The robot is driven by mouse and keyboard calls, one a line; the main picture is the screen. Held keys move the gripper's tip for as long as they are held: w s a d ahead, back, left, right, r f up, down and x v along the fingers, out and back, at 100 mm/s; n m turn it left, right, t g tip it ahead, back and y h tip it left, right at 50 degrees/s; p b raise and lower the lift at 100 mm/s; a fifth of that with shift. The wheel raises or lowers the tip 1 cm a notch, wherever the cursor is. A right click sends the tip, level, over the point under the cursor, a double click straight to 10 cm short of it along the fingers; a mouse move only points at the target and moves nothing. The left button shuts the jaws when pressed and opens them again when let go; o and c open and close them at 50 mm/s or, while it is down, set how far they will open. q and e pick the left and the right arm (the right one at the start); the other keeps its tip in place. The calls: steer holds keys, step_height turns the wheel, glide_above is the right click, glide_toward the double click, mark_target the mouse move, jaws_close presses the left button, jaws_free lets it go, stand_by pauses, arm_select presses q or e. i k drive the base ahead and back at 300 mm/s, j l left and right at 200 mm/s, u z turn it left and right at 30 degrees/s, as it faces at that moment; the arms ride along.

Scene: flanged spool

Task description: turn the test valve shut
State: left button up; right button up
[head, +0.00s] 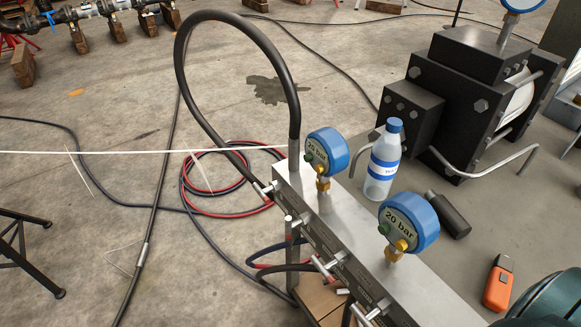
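A grey metal manifold block (345,235) runs from the middle of the head view to the lower right. Several small silver valve handles stick out along its left face, among them an upper one (266,188), a middle one (323,266) and a lower one (374,312). Dark labels sit beside them, too small to read, so I cannot tell which is the test valve or how far it is turned. Two blue gauges, one nearer the back (327,152) and one nearer the front (408,222), stand on the block, each marked 20 bar. Neither of my grippers shows.
A thick black hose (181,60) arches up from the block's far end. A water bottle (383,160), a black cylinder (448,215) and an orange device (498,284) are on the grey surface to the right, near a black bolted machine (440,100). Coiled hoses (215,183) lie on the floor.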

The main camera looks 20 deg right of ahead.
mark_target(261, 192)
steer(key=i+j+z, duration=0.7)
steer(key=j+z, duration=0.2)
